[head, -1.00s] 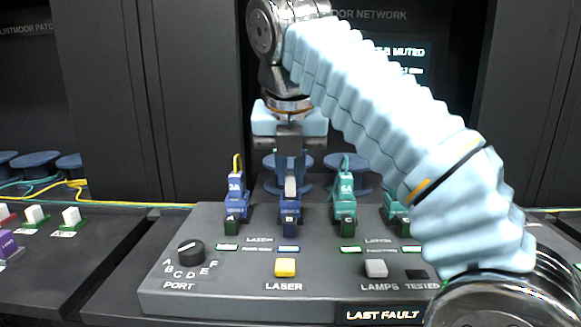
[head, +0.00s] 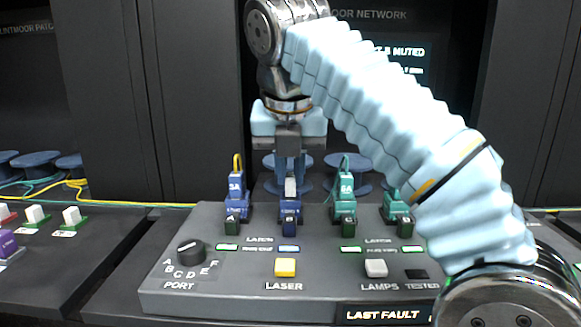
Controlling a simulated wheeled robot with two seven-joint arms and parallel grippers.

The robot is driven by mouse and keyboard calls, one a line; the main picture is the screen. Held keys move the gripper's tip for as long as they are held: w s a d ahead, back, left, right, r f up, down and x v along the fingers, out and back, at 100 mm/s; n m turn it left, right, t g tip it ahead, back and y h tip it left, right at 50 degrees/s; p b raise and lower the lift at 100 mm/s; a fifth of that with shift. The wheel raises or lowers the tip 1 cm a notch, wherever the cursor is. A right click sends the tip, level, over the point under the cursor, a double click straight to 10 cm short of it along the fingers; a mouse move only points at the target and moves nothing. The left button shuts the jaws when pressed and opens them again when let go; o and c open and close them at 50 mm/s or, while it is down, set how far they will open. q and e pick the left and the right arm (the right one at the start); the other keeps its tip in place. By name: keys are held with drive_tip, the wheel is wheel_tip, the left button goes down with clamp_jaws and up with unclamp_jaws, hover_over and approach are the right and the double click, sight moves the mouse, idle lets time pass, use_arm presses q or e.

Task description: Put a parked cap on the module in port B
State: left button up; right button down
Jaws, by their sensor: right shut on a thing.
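The module in port B (head: 290,216) is blue and stands in the second port from the left on the grey console. My right gripper (head: 290,180) points down right above it, its fingers shut on a small pale cap (head: 290,187) at the module's top. Whether the cap is seated on the module or only touching it, I cannot tell. Parked caps appear at the far left: white ones on green bases (head: 72,215) (head: 36,214), and a red one (head: 4,213) at the picture's edge. My left gripper is out of view.
A blue module (head: 237,200) with a yellow cable stands left of port B. Green modules (head: 343,200) (head: 396,212) stand to the right. The console (head: 220,290) carries a port knob (head: 190,251), a yellow laser button (head: 285,267) and a grey lamps button (head: 376,267). My right arm covers the console's right end.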

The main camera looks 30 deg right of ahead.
drive_tip(key=shift+f+b, duration=0.5)
idle(0.3)
drive_tip(key=c, duration=1)
unclamp_jaws()
drive_tip(key=shift+c, duration=0.2)
drive_tip(key=p+v, duration=0.2)
drive_tip(key=v, duration=0.5)
drive_tip(key=shift+r+p, duration=0.3)
drive_tip(key=shift+p, duration=0.1)
